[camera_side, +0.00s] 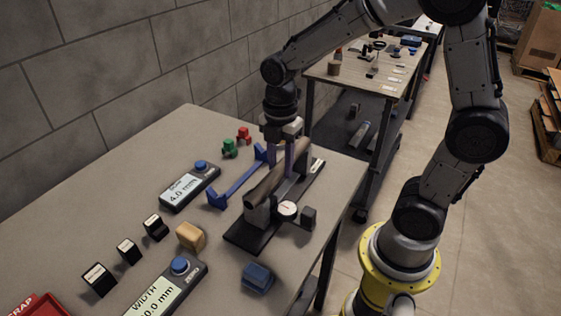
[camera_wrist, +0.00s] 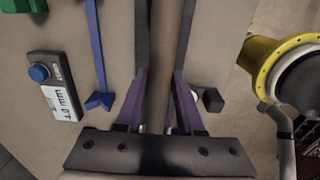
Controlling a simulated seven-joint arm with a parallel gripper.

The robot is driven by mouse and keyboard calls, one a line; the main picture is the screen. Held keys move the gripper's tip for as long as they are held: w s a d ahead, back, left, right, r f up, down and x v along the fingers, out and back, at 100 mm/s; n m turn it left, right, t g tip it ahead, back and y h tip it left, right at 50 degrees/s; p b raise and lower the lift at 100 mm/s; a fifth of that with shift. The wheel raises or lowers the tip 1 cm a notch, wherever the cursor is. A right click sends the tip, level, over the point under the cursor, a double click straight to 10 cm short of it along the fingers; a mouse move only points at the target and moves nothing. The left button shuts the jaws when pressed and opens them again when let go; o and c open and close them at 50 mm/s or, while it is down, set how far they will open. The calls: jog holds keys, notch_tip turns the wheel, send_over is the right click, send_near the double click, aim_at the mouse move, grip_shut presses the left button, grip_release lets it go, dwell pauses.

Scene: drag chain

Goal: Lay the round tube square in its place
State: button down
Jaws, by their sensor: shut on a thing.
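The round tube (camera_side: 265,188) is a long brown-grey cylinder lying lengthwise over a black-based fixture (camera_side: 243,238) with a grey block and a dial gauge (camera_side: 288,209). My gripper (camera_side: 281,160) comes down from above with its purple fingers on either side of the tube, toward its far end. In the wrist view the tube (camera_wrist: 167,45) runs up between the two fingers (camera_wrist: 159,90), nearly in line with the dark base below but slightly slanted. I cannot tell whether the tube touches its supports or hangs just above them. The fingers hide part of it.
A blue two-ended cradle (camera_side: 235,182) stands just left of the fixture. Display boxes (camera_side: 190,186), a tan block (camera_side: 190,235), a blue block (camera_side: 257,277), green (camera_side: 230,148) and red (camera_side: 244,134) pieces and several black labelled blocks lie around. The table's right edge is close.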

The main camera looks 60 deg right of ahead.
dwell(0.3)
jog(key=shift+c, duration=2.2)
grip_release()
notch_tip(320, 180, up, 14)
jog(key=shift+f, duration=0.1)
